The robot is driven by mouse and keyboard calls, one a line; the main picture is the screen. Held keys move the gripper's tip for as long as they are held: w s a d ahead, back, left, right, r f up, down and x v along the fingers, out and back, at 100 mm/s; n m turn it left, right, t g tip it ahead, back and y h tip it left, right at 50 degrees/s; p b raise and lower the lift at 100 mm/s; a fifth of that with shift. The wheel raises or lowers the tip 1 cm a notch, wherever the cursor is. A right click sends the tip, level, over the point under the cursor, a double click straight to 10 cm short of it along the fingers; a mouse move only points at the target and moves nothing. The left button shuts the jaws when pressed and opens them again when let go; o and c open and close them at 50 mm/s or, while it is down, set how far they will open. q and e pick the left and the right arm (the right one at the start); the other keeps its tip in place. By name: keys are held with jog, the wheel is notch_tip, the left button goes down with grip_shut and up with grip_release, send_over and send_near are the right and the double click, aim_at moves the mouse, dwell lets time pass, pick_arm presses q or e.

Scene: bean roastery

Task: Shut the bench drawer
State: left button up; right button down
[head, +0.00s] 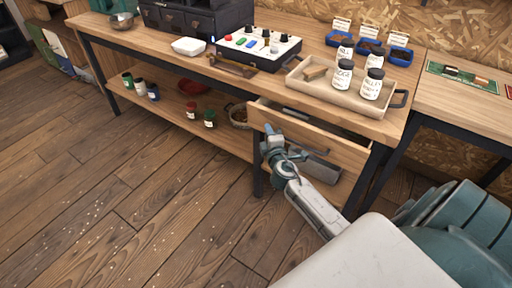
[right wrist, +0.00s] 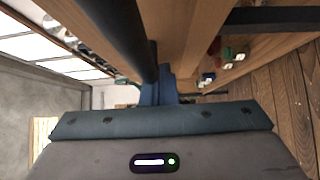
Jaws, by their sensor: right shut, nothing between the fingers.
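The bench drawer (head: 337,149) is under the right part of the wooden bench (head: 180,58). It stands partly pulled out, with a dark gap showing between its front panel and the bench top. A grey handle bar (head: 318,168) shows low on its front, partly behind my arm. My right gripper (head: 270,137) is at the left part of the drawer front, its fingers closed and empty. I cannot tell whether it touches the panel. In the right wrist view the closed fingers (right wrist: 160,88) point along wooden panels and a dark bar. My left gripper is not in view.
A wooden tray (head: 393,101) with labelled jars stands on the bench above the drawer. A control box (head: 258,47) and a white dish (head: 188,46) are further left. Dark bench legs flank the drawer. The floor at left is clear.

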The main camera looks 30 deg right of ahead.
jog(key=d, duration=0.2)
jog(key=w+d+b, duration=0.1)
jog(key=w+d, duration=0.1)
jog(key=d, duration=0.1)
jog(key=shift+w+d+f, duration=0.1)
jog(key=shift+w+d, duration=0.05)
jog(key=shift+d, duration=0.15)
jog(key=shift+w+d+b, duration=0.2)
jog(key=shift+d+b, duration=0.05)
jog(key=shift+d, duration=0.25)
jog(key=shift+w+d+b, duration=0.2)
jog(key=shift+d+b, duration=0.05)
jog(key=shift+d, duration=0.25)
jog(key=shift+w+d, duration=0.25)
jog(key=shift+d, duration=0.3)
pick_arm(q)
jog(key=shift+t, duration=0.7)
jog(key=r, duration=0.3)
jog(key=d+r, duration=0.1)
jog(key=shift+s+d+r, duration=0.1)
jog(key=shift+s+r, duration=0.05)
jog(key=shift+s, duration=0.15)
pick_arm(e)
jog(key=shift+d+r, duration=0.1)
jog(key=shift+r, duration=0.2)
jog(key=shift+r, duration=0.15)
